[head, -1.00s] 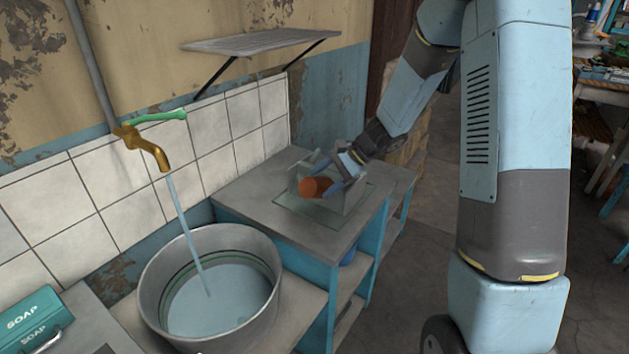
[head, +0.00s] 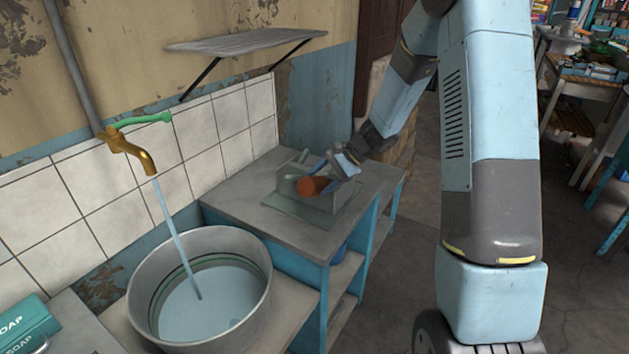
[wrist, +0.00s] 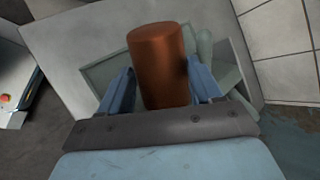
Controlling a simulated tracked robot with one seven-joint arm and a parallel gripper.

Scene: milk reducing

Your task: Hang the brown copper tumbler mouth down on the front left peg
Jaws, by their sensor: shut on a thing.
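The brown copper tumbler (head: 313,186) is between the fingers of my gripper (head: 338,172), which is shut on it. In the head view it lies tilted, nearly on its side, low over the grey peg stand. In the wrist view the tumbler (wrist: 160,68) sits between the two blue fingers of my gripper (wrist: 162,88), with a closed-looking end facing away. The peg stand (head: 287,168) is partly hidden behind the tumbler and gripper. In the wrist view a pale grey-green peg (wrist: 205,45) shows just right of the tumbler. I cannot tell which peg is front left.
The stand is on a greenish tray (head: 287,207) on the grey counter (head: 232,200). A metal basin (head: 262,280) stands front left under a running brass tap (head: 130,150). A wooden shelf (head: 245,42) juts from the wall above. The counter left of the tray is clear.

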